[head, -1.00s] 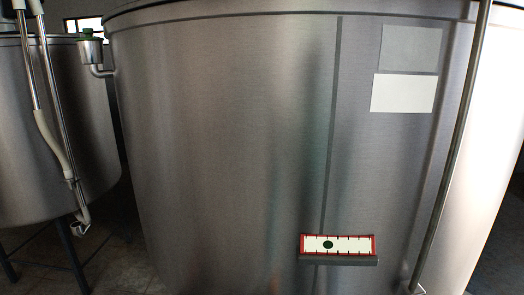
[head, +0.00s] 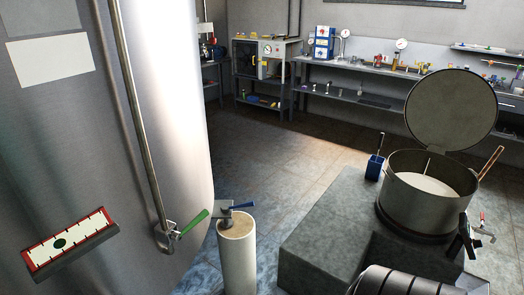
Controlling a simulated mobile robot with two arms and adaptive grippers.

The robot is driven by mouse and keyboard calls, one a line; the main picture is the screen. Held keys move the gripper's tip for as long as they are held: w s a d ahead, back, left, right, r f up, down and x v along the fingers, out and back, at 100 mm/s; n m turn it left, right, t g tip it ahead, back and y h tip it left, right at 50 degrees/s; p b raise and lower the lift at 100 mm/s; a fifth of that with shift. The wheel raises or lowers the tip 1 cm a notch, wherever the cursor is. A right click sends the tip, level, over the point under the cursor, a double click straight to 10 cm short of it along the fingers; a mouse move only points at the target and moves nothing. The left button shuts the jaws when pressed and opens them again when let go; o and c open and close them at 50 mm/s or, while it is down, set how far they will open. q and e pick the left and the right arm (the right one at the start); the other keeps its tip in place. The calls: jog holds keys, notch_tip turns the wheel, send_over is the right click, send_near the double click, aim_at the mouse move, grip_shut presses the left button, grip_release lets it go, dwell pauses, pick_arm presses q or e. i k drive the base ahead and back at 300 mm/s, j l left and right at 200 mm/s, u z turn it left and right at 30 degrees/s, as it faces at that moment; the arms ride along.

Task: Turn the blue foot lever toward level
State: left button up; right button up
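A blue lever (head: 242,205) with a grey metal part lies across the top of a pale upright cylinder (head: 237,255), just right of the big steel tank (head: 175,100). A level gauge (head: 90,231) with a red frame and a white scale is fixed low on the tank wall. It looks tilted in this view, and its dark green dot (head: 60,244) is a little left of the scale's middle. Neither of my grippers can be made out, and nothing is seen touching the lever.
A green handle (head: 190,224) sticks out from the valve at the tank's pipe, close left of the lever. A lidded round pot (head: 430,205) stands on a grey block (head: 320,240). A black ribbed body (head: 400,282) is at the bottom edge. The floor (head: 290,165) behind is open.

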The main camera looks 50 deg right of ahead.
aim_at(244, 205)
jog(key=k+z, duration=0.15)
jog(key=z, duration=1.3)
